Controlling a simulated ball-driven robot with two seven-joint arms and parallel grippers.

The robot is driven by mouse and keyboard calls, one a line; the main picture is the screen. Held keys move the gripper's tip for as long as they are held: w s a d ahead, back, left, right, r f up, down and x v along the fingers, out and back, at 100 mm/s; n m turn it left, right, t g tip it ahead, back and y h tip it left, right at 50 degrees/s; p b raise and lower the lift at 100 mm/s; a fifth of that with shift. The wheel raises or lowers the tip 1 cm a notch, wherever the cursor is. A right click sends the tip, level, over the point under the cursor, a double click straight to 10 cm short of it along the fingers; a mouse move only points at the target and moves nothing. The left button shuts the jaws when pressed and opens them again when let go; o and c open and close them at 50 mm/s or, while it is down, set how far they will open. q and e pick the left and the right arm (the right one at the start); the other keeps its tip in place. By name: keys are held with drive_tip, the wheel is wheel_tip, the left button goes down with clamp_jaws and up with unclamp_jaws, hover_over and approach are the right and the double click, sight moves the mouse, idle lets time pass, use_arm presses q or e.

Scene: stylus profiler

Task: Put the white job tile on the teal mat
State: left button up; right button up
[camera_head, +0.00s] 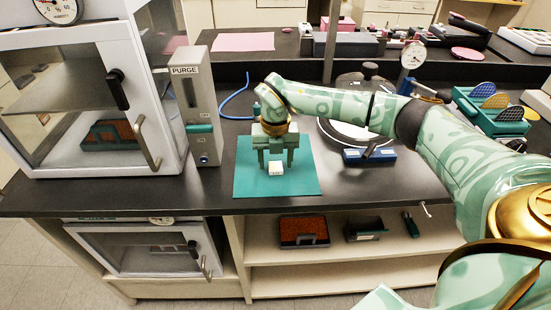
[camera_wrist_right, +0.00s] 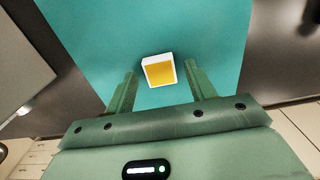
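The white job tile (camera_head: 276,168) is a small block on the teal mat (camera_head: 248,180), near the mat's middle. In the right wrist view the tile (camera_wrist_right: 159,70) shows a white rim around a yellow face, with teal mat (camera_wrist_right: 205,30) around it. My right gripper (camera_head: 276,158) points down over the mat, close to the tile. Its fingers (camera_wrist_right: 160,72) are apart, with the tile between or just beyond the tips and a visible gap on both sides. Whether the tile lies flat on the mat is hard to tell. My left gripper is not in view.
The grey PURGE unit (camera_head: 197,110) and a glass-door cabinet (camera_head: 85,100) stand left of the mat. A round stage with a blue block (camera_head: 368,156) is to the right, beneath my right arm. A blue tube (camera_head: 236,98) curves behind the mat. Bare black bench (camera_head: 400,178) lies front right.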

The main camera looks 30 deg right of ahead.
sight(275, 166)
wheel_tip(275, 166, up, 12)
drive_tip(key=p, duration=0.3)
drive_tip(key=shift+r, duration=0.2)
